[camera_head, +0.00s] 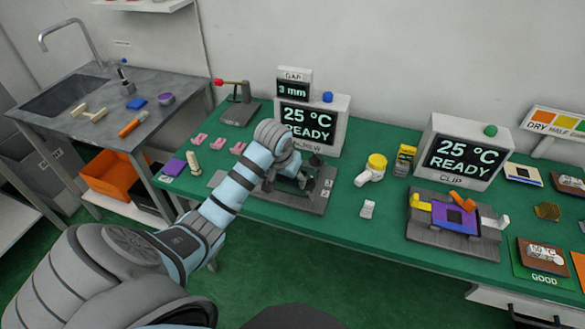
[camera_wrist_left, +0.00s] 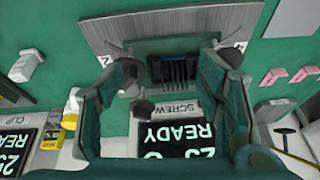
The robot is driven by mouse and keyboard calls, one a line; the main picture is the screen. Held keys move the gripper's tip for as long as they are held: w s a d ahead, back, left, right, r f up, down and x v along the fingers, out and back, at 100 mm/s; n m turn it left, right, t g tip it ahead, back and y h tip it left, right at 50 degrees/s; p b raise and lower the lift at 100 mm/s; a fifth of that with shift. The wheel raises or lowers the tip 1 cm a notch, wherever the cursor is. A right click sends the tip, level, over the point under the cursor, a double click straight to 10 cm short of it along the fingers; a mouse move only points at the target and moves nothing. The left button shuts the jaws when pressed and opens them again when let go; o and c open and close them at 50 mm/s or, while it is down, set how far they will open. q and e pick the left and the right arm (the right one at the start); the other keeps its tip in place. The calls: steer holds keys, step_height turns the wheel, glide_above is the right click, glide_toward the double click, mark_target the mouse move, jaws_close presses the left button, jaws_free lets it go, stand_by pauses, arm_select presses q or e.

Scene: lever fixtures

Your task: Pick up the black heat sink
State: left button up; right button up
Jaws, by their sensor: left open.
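The black heat sink (camera_wrist_left: 175,70), a dark block with upright fins, sits on the grey plate of the screw fixture (camera_wrist_left: 210,30) in the left wrist view. My left gripper (camera_wrist_left: 168,78) is open, with one finger on each side of the heat sink in that view. I cannot tell whether the fingers touch it. In the head view my left gripper (camera_head: 293,180) is over the screw fixture (camera_head: 310,201), and its arm and wrist largely hide the heat sink. My right gripper is not in view.
The screw display (camera_head: 311,122) stands just behind the fixture. To the right on the green table (camera_head: 345,228) are a yellow-capped white bottle (camera_head: 371,169) and the clip fixture (camera_head: 455,224). Pink clips (camera_head: 200,140) lie to the left. A grey sink bench (camera_head: 95,125) stands further left.

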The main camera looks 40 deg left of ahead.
arm_select(q)
step_height(320, 180, up, 6)
steer(key=w+a+n, duration=0.1)
steer(key=w+a, duration=0.2)
steer(key=b+x, duration=0.3)
steer(key=x, duration=1)
steer(key=shift+w+b, duration=0.15)
steer(key=shift+b, duration=0.2)
steer(key=c, duration=1.3)
